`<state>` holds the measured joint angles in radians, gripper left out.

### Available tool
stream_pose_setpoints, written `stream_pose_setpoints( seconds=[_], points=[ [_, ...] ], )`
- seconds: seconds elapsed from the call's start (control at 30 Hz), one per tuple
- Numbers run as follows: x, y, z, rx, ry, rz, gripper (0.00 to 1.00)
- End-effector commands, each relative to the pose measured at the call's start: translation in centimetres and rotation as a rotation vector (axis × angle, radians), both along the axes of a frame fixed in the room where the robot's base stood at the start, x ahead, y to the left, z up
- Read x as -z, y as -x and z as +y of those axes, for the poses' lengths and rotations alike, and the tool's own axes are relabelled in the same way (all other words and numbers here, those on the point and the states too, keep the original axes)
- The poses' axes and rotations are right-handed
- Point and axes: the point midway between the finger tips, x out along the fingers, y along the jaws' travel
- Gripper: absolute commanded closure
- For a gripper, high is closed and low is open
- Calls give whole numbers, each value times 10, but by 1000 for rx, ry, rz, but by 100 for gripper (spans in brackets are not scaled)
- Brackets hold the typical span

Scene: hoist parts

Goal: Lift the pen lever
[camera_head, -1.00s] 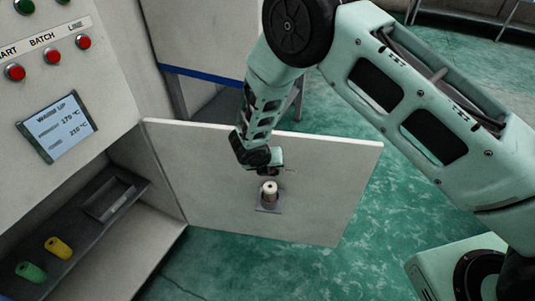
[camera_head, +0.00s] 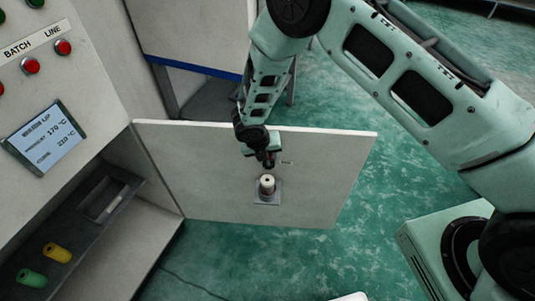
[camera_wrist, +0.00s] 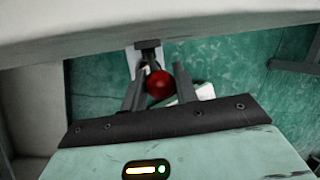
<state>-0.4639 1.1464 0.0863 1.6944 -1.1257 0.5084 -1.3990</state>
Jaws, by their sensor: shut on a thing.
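A red ball knob (camera_wrist: 159,85), which looks like the end of the pen lever, sits between the two fingers of my gripper (camera_wrist: 160,80) in the wrist view. The fingers are shut on it. Just beyond the knob is a small dark bracket (camera_wrist: 148,46) on a pale plate. In the head view my gripper (camera_head: 267,161) is at the white panel, just above a white cylinder (camera_head: 267,185) on a grey bracket. The knob is hidden there behind the gripper.
The white panel (camera_head: 335,165) stands out from the cabinet at the left. A dark tray (camera_head: 70,235) there holds a yellow spool (camera_head: 57,252) and a green spool (camera_head: 32,278). Above are a display (camera_head: 47,138) and red buttons. Green floor (camera_head: 390,200) is open to the right.

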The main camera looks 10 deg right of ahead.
Motion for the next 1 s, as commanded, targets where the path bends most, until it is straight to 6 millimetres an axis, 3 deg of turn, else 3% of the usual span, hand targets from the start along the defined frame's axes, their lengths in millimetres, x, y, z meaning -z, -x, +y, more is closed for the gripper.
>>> stream_pose_setpoints(
  seconds=[0.8,0.83,0.87,1.0],
  points=[
    [-7,-5,6,-7,-9,-14,100],
    [-7,-5,6,-6,-9,-13,62],
    [-6,-5,5,-6,-8,-13,54],
    [-5,-3,4,-4,-6,-9,51]
  ],
)
